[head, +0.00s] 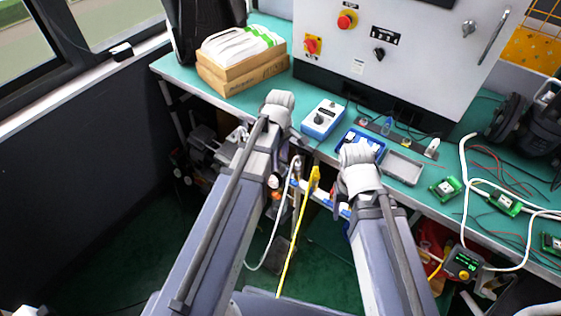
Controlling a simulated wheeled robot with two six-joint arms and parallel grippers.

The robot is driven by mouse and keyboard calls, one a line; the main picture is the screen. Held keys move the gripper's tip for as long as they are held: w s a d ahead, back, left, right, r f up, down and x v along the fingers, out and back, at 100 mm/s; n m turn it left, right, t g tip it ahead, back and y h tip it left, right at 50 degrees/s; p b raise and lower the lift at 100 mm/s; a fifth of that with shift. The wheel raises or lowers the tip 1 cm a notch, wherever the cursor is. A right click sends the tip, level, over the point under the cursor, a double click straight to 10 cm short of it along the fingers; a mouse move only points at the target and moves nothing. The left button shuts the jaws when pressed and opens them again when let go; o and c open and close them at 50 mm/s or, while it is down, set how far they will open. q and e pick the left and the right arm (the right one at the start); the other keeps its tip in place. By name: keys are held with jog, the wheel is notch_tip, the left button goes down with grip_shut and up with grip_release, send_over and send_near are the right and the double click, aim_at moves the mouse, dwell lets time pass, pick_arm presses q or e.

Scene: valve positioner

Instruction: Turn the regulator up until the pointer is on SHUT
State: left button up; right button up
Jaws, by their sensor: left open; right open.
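A blue box with a white face (323,119) and a dark round knob (319,117) stands on the green bench, and looks like the regulator. Its pointer and lettering are too small to read, so I cannot tell where the pointer stands. My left gripper (280,99) is at the end of the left arm, to the left of the box and apart from it in the picture. My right gripper (358,153) is below and to the right of the box, in front of a blue tray. Both are open and appear empty; their fingertips are hard to make out.
The bench (262,103) carries cardboard boxes (240,77) at left, a blue tray (361,139), a grey tray (402,167), and green circuit boards (445,188) with cables at right. A yellow cable (297,232) hangs between my arms.

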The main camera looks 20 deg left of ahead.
pick_arm(q)
grip_shut()
dwell(0.3)
dwell(0.3)
